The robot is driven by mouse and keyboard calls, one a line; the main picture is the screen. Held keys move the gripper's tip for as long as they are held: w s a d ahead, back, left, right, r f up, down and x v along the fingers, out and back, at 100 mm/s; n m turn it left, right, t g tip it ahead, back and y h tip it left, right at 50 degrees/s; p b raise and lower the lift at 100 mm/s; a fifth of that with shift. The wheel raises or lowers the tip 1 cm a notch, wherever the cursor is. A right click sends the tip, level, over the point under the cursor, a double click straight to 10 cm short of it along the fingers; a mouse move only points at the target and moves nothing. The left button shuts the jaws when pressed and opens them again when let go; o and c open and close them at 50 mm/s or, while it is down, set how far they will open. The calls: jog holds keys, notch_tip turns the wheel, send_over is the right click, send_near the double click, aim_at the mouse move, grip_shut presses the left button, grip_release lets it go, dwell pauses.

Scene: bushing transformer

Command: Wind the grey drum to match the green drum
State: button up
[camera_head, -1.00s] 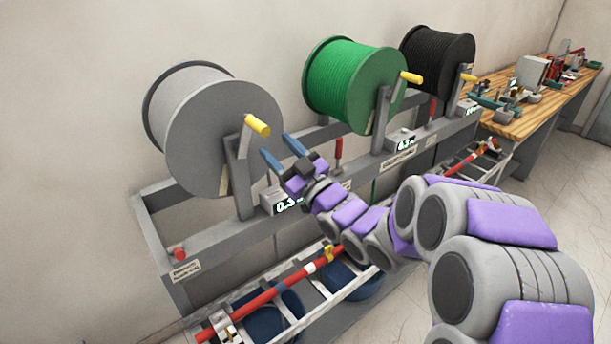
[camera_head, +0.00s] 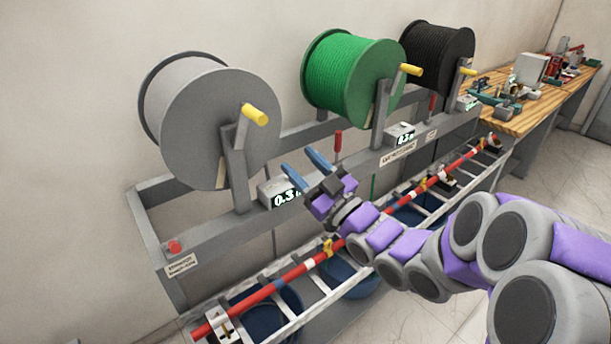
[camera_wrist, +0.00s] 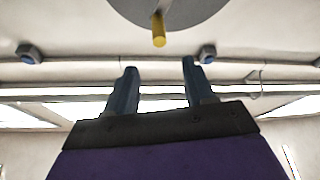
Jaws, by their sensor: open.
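The grey drum (camera_head: 205,125) stands at the left of the rack with a yellow crank handle (camera_head: 255,114) on its right side. Its display (camera_head: 286,199) reads about 0.3. The green drum (camera_head: 345,85) stands to its right, with its own yellow handle (camera_head: 411,69) and a display (camera_head: 404,137) that also appears to read 0.3. My gripper (camera_head: 306,165) is open and empty, right of and below the grey drum's handle and apart from it. In the wrist view, the gripper (camera_wrist: 158,82) points up, with a yellow handle (camera_wrist: 159,30) and part of a grey drum ahead, beyond the fingertips.
A black drum (camera_head: 440,55) stands farther right, before a wooden workbench (camera_head: 520,120) with tools. A red lever (camera_head: 338,142) rises behind my gripper and a red button (camera_head: 174,247) is at the rack's left end. A red bar (camera_head: 270,290) and ladder run below.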

jog(key=shift+s+d+f+b, duration=0.15)
jog(key=shift+s+d+b, duration=0.1)
jog(key=shift+b, duration=0.1)
jog(key=s+d+f+m+g+h, duration=0.1)
jog(key=d+f+m+g+h, duration=0.1)
jog(key=d+f+g+h, duration=0.3)
jog(key=d+f+m+h, duration=0.3)
jog(key=f+h, duration=0.3)
jog(key=f, duration=0.2)
jog(key=s+d+f+m+g+h, duration=0.2)
jog(key=s+d+g, duration=0.1)
jog(key=s, duration=0.3)
jog(key=s+d+f+m+g+h, duration=0.1)
jog(key=s+d+f+g+h, duration=0.1)
jog(key=s, duration=0.3)
jog(key=s+a+m+g, duration=0.3)
jog(key=s+g, duration=0.5)
jog(key=s, duration=1.6)
jog(key=shift+s+f+g+y, duration=0.25)
jog(key=shift+s+g+y, duration=0.15)
jog(key=shift+a+f, duration=0.1)
